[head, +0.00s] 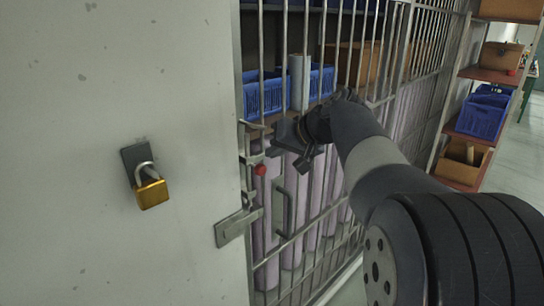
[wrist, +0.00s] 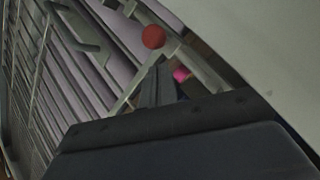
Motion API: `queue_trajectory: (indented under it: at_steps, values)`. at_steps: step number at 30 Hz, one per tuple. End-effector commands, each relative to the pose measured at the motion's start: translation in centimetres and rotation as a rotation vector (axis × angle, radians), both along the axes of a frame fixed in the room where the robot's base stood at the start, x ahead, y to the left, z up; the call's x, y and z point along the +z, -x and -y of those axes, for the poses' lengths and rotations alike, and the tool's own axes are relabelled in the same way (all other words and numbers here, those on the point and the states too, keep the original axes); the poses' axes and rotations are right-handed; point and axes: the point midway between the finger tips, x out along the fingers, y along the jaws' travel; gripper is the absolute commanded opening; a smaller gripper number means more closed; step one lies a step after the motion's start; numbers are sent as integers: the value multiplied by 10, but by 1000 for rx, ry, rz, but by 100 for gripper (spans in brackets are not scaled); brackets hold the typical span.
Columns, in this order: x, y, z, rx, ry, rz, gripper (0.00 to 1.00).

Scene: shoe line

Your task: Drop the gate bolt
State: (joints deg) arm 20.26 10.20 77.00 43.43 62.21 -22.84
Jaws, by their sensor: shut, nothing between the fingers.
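The gate bolt's red knob (head: 260,169) stands at the left edge of the barred gate (head: 310,235), next to the pale wall. The knob also shows in the wrist view (wrist: 153,37), just beyond my fingertips. My gripper (head: 306,166) is shut and empty, in front of the bars and to the right of the knob in the head view. Its dark fingers show together in the wrist view (wrist: 158,82). I see a gap between the fingers and the knob in the head view. A metal latch plate (head: 232,229) sits below the knob, at the gate's edge.
A brass padlock (head: 153,194) hangs on a dark hasp on the wall at left. A grey pull handle (head: 283,212) is on the gate. Blue baskets (head: 266,97) stand behind the bars. Open shelves with a blue crate (head: 482,114) are at right. A small pink thing (wrist: 181,75) is unclear.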

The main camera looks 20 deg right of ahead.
Motion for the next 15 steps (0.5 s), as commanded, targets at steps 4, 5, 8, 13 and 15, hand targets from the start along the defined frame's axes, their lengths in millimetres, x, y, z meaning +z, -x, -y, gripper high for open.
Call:
queue_trajectory:
  at_steps: [4, 5, 8, 13, 15]
  values:
    - [-12, 1, -8, 2, -1, 0, 0]
    - [-13, 1, -8, 2, -1, 1, 0]
    - [-16, 1, -10, 1, 0, 2, 0]
    - [-17, 1, -10, 1, 0, 2, 0]
    - [-17, 1, -10, 0, -1, 1, 0]
